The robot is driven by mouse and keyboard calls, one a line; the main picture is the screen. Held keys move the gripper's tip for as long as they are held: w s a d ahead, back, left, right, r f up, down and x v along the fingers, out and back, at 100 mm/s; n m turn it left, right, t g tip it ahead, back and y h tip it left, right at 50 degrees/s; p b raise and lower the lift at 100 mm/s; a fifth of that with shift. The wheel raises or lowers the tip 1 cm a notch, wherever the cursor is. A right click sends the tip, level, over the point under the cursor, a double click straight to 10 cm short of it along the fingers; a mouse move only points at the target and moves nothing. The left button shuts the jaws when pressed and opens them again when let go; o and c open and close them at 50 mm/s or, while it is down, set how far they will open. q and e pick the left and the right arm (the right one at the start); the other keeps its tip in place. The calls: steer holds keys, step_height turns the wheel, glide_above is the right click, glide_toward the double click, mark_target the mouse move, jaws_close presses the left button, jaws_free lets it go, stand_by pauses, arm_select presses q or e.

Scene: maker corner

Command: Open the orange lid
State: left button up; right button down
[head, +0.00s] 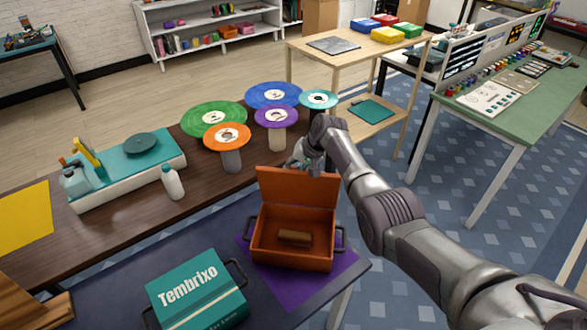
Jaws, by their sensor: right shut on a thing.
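The orange box (262,247) stands on a purple mat, with dark handles on its left and right sides. Its orange lid (297,195) stands raised, roughly upright, at the box's back edge. The inside is exposed, and a brown block-like object (295,238) lies on its floor. My right gripper (308,166) is at the top edge of the lid, right of its middle, and is shut on it. The fingertips are small and partly hidden behind the lid and my wrist. My left gripper is not in view.
A teal "Tembrixo" box (197,290) stands left of the orange box. Behind are round discs on stands, including an orange one (227,136), close to my right arm. A white bottle (172,182) and a teal machine (130,168) stand farther left on the brown table.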

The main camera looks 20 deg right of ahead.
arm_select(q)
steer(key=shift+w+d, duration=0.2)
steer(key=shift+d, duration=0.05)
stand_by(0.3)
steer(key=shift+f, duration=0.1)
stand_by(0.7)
